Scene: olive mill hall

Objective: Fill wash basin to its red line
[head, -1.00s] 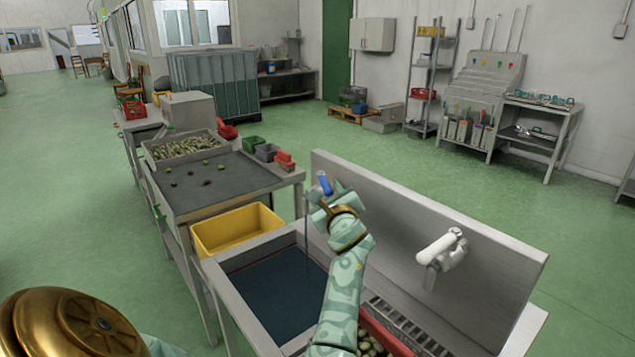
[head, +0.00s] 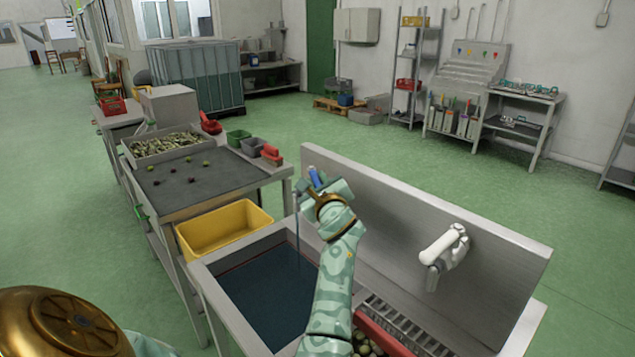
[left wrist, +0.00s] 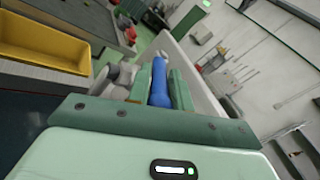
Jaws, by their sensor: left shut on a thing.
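The wash basin (head: 207,284) is a steel sink at the lower middle of the head view, holding dark blue-looking water (head: 265,295). A thin red line (head: 252,257) shows faintly along its far inner wall, close to the water surface; the exact gap is too small to tell. A thin stream of water (head: 297,240) falls into the basin. My left gripper (head: 317,190) is shut on the blue tap handle (head: 314,176), which also shows between the fingers in the left wrist view (left wrist: 160,82). My left arm hides part of the basin. My right gripper is not in view.
A red crate of olives (head: 382,337) sits right of the basin. A yellow tub (head: 222,230) and a sorting table (head: 200,185) stand to the left.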

